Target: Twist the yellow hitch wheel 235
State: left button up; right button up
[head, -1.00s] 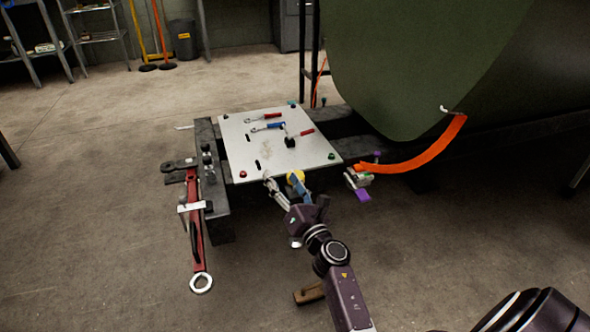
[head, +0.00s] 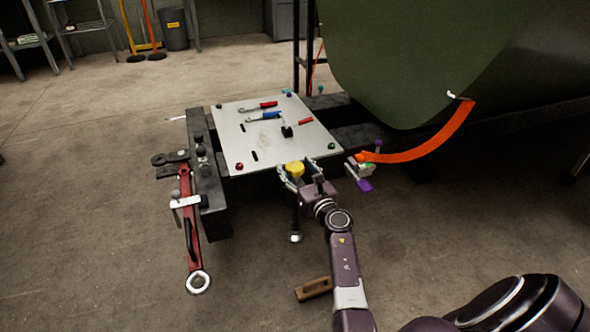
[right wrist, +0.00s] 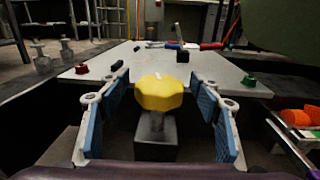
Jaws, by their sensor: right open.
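The yellow hitch wheel (head: 295,169) is a lobed knob at the front edge of the metal plate. In the right wrist view the wheel (right wrist: 158,93) sits upright on a short post above a dark block. My right gripper (head: 293,177) is open at the wheel. In the right wrist view its blue-padded fingers (right wrist: 158,120) stand on either side of the wheel, with a gap on both sides. My left gripper is not in view.
The metal plate (head: 270,150) carries wrenches with red and blue handles, a small black block and colored knobs. A red tow bar (head: 188,225) hangs at left. An orange strap (head: 430,145) and the green fuselage (head: 400,60) are at right. A wooden block (head: 313,288) lies on the floor.

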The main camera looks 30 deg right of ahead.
jog(key=shift+w, duration=0.25)
jog(key=c, duration=1.2)
